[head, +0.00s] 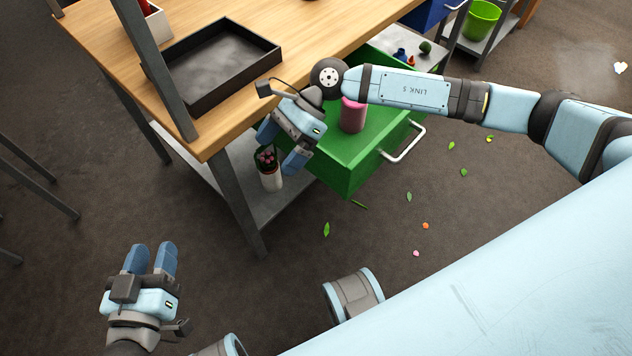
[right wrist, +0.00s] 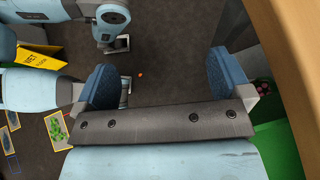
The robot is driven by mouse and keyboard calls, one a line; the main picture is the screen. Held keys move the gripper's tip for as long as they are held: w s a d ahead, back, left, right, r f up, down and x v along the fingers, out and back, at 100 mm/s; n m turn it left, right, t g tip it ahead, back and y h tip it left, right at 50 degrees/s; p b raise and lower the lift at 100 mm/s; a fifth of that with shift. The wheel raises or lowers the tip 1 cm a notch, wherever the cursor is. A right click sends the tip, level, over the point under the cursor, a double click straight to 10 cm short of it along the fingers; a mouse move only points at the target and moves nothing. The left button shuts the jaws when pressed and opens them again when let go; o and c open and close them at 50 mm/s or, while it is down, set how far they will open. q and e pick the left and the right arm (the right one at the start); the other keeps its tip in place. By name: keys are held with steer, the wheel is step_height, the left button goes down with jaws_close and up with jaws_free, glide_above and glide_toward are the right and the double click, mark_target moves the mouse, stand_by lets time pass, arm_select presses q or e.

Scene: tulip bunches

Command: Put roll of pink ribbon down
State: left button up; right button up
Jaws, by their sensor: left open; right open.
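The roll of pink ribbon (head: 352,115) stands upright in the pulled-out green drawer (head: 345,178), partly covered at its top by my right arm. My right gripper (head: 281,146) is open and empty, to the left of the roll and apart from it, near the drawer's left side. In the right wrist view its two blue fingers (right wrist: 164,82) stand wide apart with only floor between them. The roll does not show there. My left gripper (head: 150,258) is open and empty over the floor at lower left, away from the table.
The wooden table (head: 120,55) carries a black tray (head: 215,85). A white pot with pink flowers (head: 270,180) stands on the lower shelf near my right gripper. A green bucket (head: 480,20) is at the back right. Leaves and petals lie on the floor.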

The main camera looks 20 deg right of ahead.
steer(key=s+a+r+m+t+y, duration=0.6)
steer(key=s+a+r+m+y, duration=0.35)
steer(key=m, duration=0.75)
steer(key=s+d+f+m+t+h, duration=0.1)
steer(key=d+f+m+t+h, duration=0.1)
steer(key=m, duration=0.9)
steer(key=d+f+m+t+h, duration=0.3)
steer(key=d+m+t+h, duration=0.2)
steer(key=m, duration=0.7)
steer(key=s+d+f+m+t+h, duration=0.1)
steer(key=d+f+m+t+h, duration=0.2)
steer(key=m, duration=0.9)
steer(key=d+t+h, duration=0.1)
steer(key=h, duration=0.1)
steer(key=shift+s+d+t+h, duration=0.25)
steer(key=shift+s+t+h, duration=0.1)
steer(key=shift+t, duration=0.05)
steer(key=shift+r, duration=0.1)
